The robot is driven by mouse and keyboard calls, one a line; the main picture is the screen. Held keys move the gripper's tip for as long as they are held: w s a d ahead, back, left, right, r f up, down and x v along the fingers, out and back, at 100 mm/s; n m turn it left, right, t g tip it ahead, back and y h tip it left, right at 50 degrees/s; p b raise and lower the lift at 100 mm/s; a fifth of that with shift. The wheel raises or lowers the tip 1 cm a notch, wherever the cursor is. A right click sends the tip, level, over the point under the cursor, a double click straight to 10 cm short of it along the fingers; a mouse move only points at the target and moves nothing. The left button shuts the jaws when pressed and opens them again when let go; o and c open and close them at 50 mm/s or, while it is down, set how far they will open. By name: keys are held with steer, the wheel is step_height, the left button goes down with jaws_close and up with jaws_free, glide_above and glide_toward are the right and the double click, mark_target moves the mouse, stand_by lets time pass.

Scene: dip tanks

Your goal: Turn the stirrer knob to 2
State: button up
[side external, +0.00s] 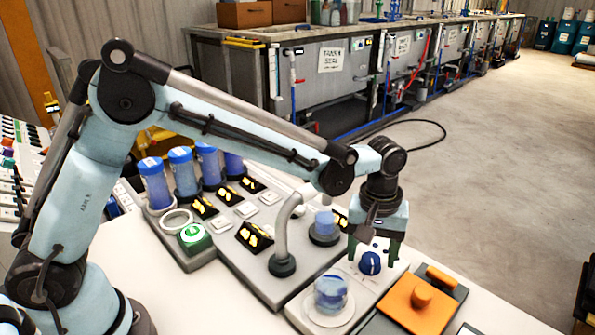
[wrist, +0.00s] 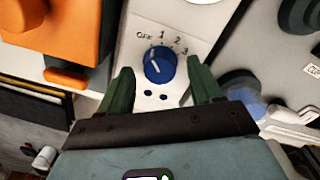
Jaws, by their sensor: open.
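The stirrer knob is a blue dial (side external: 370,263) on a light panel (side external: 388,279) in the side external view. In the wrist view the blue knob (wrist: 160,66) sits below printed marks OFF, 1, 2 and 3. A small pale mark shows on its face, but I cannot tell surely which label it points to. My gripper (side external: 372,247) points down over the knob. Its green fingers are open, one on each side of the knob, and they also show in the wrist view (wrist: 160,82). Gaps show between the fingers and the knob.
A beaker of blue liquid (side external: 330,294) stands left of the knob. An orange block (side external: 407,306) lies to the right. A bent grey tube (side external: 284,232) and another blue vessel (side external: 323,224) stand behind. Several blue jars (side external: 183,172) are farther left.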

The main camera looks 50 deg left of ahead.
steer(key=shift+f, duration=0.3)
steer(key=c, duration=1.1)
steer(key=shift+o, duration=0.2)
steer(key=shift+m, duration=0.3)
steer(key=m, duration=1.1)
steer(key=shift+w, duration=0.1)
